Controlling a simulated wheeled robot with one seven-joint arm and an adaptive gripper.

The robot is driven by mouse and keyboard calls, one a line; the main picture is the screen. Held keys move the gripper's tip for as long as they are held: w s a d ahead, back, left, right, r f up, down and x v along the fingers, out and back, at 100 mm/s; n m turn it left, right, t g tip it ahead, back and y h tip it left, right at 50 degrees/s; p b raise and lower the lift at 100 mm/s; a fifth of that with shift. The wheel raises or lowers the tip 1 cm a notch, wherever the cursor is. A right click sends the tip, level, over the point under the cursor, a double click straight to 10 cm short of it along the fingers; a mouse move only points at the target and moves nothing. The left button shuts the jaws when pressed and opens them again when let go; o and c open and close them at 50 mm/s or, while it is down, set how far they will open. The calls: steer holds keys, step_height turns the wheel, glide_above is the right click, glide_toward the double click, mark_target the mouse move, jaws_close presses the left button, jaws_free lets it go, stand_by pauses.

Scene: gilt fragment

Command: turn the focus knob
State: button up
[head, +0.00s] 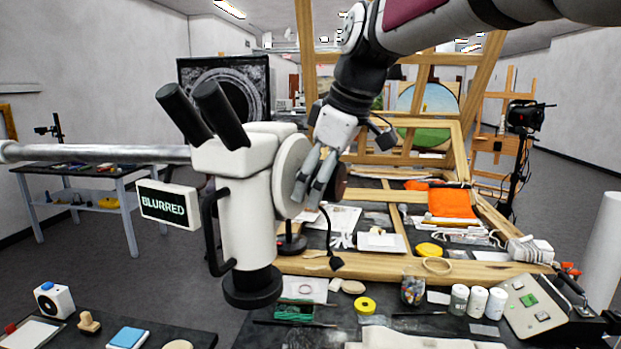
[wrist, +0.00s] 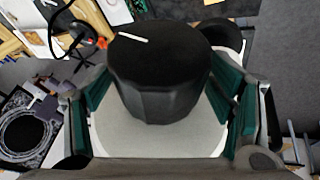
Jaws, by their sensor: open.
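The focus knob (wrist: 160,80) is a large black ridged knob with a short white line (wrist: 132,37) near its upper left, in the wrist view. My gripper (wrist: 165,100) is open, with one teal-padded finger on each side of the knob. Small gaps seem to show between pads and knob; contact cannot be told for sure. In the head view my gripper (head: 314,178) is at the round white side plate (head: 289,176) of the white microscope (head: 246,205). There the knob is mostly hidden by the fingers. A small screen (head: 168,204) on the microscope reads BLURRED.
The microscope hangs on a grey horizontal bar (head: 100,153), above a dark table with a yellow tape roll (head: 364,305), white jars (head: 477,302) and a glass jar (head: 413,290). A wooden frame (head: 420,270) lies behind. The space left of the microscope is mostly free.

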steer(key=shift+c, duration=0.2)
steer(key=c, duration=1.1)
steer(key=shift+c, duration=0.2)
steer(key=shift+w, duration=0.1)
steer(key=shift+g+y+b, duration=0.4)
steer(key=shift+g+b, duration=0.05)
steer(key=shift+g, duration=0.55)
steer(key=shift+m+g+y, duration=0.5)
steer(key=shift+g+y, duration=0.4)
steer(key=shift+g, duration=0.5)
